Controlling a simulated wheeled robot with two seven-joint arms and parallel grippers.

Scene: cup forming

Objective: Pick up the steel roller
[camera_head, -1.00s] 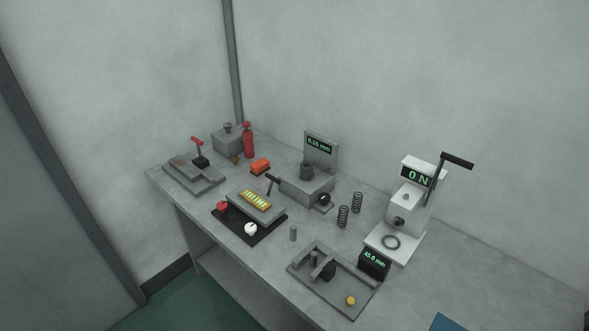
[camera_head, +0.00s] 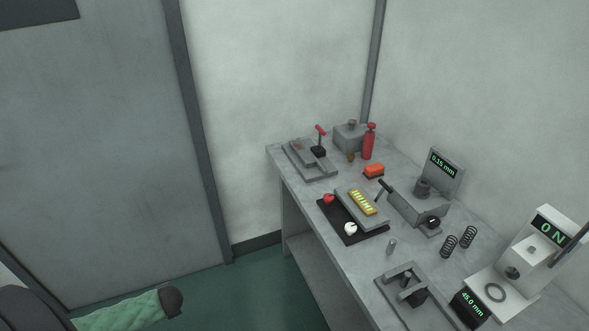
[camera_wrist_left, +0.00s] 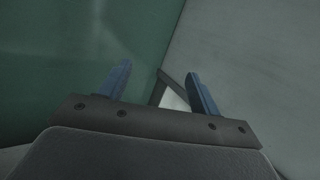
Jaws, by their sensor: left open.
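A small upright grey metal cylinder (camera_head: 391,246), which looks like the steel roller, stands on the bench (camera_head: 300,191) in the head view. It stands between the black mat (camera_head: 378,232) and the grey tray fixture (camera_head: 385,283). Another short grey cylinder (camera_head: 406,280) stands in that fixture, so I cannot be sure which is the roller. My left gripper (camera_wrist_left: 160,88) shows in the left wrist view with its two blue fingers apart and nothing between them. It faces the green floor and a pale surface, away from the bench items. My right gripper is in no view.
Two black springs (camera_head: 458,241) and a white press (camera_head: 520,262) stand to the right. Floor (camera_head: 250,285) is open left of the bench.

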